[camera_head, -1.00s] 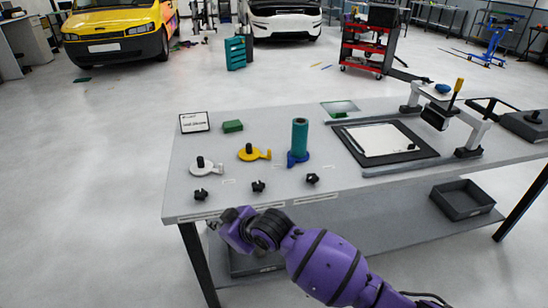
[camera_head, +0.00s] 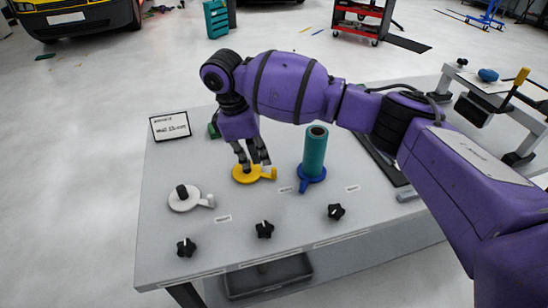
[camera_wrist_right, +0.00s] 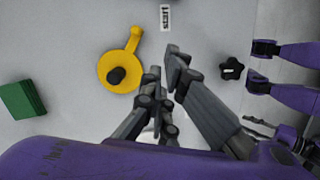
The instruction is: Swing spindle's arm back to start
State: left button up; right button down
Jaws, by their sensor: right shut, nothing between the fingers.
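The yellow spindle (camera_head: 245,174) lies on the table as a flat disc with a short arm pointing right in the head view. In the right wrist view the yellow spindle (camera_wrist_right: 112,84) shows a black post, and its arm points up near a "start" label (camera_wrist_right: 165,18). My right gripper (camera_head: 254,161) is shut and empty, just behind and above the yellow spindle, partly overlapping it in the head view. Its fingers (camera_wrist_right: 164,61) appear beside the spindle in the wrist view; contact cannot be told. My left gripper is not in view.
A white spindle (camera_head: 180,204) sits left, and a blue spindle (camera_head: 310,175) carries a teal roll (camera_head: 315,150). Several black knobs (camera_head: 264,229) line the front. A sign (camera_head: 170,126) and green block (camera_wrist_right: 22,100) stand behind.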

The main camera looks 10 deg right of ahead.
jog(key=x, duration=0.3)
jog(key=d+x, duration=0.1)
jog(key=x, duration=0.5)
jog(key=shift+s+d+r, duration=0.15)
jog(key=shift+s, duration=0.2)
jog(key=d, duration=0.2)
jog(key=shift+s+d+r+p, duration=0.2)
jog(key=shift+d+r+p, duration=0.05)
jog(key=shift+p, duration=0.05)
jog(key=shift+s+d, duration=0.1)
jog(key=shift+d, duration=0.25)
jog(key=shift+s+d+f, duration=0.1)
jog(key=shift+d, duration=0.25)
jog(key=shift+f, duration=0.1)
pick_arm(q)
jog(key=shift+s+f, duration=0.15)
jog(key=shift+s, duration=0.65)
